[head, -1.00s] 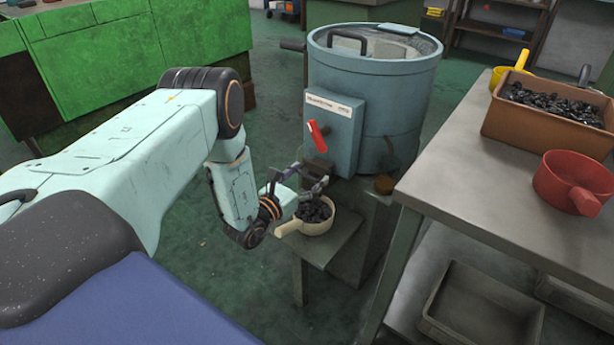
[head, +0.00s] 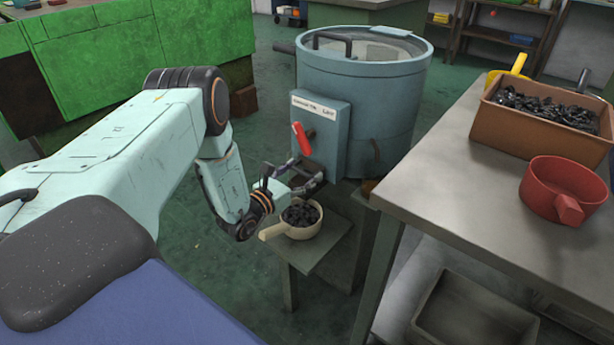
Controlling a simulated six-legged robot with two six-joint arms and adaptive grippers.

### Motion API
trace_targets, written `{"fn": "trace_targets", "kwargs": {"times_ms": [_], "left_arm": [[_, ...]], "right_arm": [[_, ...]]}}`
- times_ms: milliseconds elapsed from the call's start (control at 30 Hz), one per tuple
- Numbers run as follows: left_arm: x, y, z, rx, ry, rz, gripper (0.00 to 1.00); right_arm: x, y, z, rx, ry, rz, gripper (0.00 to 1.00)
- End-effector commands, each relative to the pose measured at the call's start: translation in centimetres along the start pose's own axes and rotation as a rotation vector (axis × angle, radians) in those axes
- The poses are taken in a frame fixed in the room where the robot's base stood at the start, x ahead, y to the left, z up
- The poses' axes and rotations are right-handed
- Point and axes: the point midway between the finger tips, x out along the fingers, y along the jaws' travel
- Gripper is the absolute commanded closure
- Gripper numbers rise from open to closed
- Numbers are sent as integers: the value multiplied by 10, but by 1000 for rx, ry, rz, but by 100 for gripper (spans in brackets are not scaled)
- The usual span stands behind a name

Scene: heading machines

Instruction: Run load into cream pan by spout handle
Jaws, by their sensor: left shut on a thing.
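The cream pan (head: 295,233) stands upright on a small stand below the front of the blue-grey drum machine (head: 362,100). It holds a heap of dark small pieces (head: 301,214), the load. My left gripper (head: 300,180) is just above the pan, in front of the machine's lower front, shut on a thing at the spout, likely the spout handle. The fingers and the shadow hide most of that handle and the spout's mouth. A red lever (head: 300,138) sits on the machine's front box, above my gripper and apart from it. My right gripper is not in view.
A grey table (head: 450,165) on the right holds a brown bin (head: 515,130) of dark pieces, a red pan (head: 550,195) and a yellow-handled pan (head: 519,63). A grey tray (head: 470,318) is below it. Green floor is clear in front of the stand.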

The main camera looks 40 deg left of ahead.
Motion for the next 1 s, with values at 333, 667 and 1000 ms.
{"fn": "trace_targets", "kwargs": {"times_ms": [333, 667, 1000], "left_arm": [[0, 13, 4, 6, -5, 6, 80], [-1, 13, 4, 6, -7, 5, 16], [-1, 9, 1, 4, 0, 1, 16]], "right_arm": [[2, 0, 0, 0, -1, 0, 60], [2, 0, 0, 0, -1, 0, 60], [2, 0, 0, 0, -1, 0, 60]]}}
